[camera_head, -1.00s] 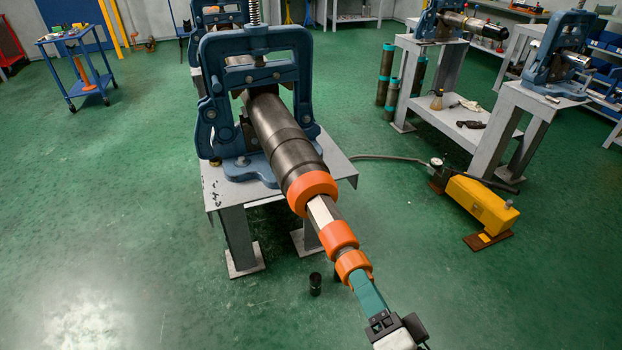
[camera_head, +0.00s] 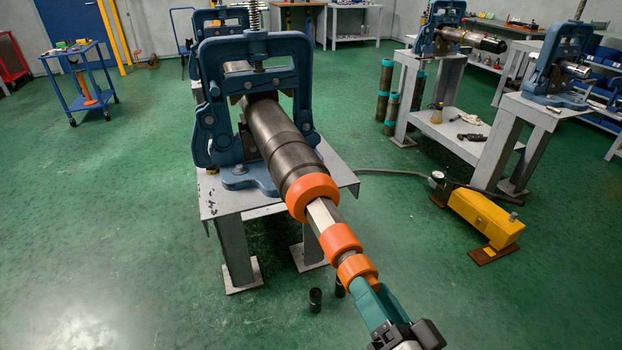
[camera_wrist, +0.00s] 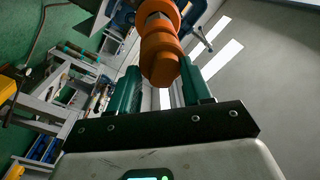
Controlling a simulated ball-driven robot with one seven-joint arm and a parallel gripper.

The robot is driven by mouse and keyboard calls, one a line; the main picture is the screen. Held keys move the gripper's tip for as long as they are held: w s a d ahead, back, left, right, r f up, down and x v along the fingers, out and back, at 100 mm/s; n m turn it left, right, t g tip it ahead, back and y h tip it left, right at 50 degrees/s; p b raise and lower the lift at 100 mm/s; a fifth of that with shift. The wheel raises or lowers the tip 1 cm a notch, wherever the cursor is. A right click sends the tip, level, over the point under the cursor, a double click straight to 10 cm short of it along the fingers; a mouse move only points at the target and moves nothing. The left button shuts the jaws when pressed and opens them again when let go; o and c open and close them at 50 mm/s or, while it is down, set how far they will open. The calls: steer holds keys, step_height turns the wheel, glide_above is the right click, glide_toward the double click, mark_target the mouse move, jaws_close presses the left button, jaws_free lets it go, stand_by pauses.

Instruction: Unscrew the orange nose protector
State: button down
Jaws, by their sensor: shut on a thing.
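The orange nose protector (camera_head: 357,269) is the ringed orange end piece at the near end of the dark tool. It also shows in the wrist view (camera_wrist: 160,62), between my teal fingers. My gripper (camera_head: 364,286) is shut on it, one finger on each side, as the wrist view (camera_wrist: 161,75) shows. Behind it on the same axis are another orange ring (camera_head: 340,241), a pale bare section and a larger orange collar (camera_head: 312,197). The dark pipe (camera_head: 274,139) is clamped in a blue vise (camera_head: 204,103). The threads are hidden.
The vise stands on a grey steel table (camera_head: 225,201). Small black cups (camera_head: 315,299) stand on the floor below the tool. A yellow pump (camera_head: 484,218) with a hose lies at right. More vises on benches stand at back right.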

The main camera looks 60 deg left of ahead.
steer(key=n+b, duration=0.4)
steer(key=shift+w+d+r, duration=0.1)
steer(key=shift+r, duration=0.25)
steer(key=shift+b, duration=0.45)
steer(key=shift+r+n+b, duration=0.1)
steer(key=shift+n+b, duration=2.4)
steer(key=shift+b, duration=0.25)
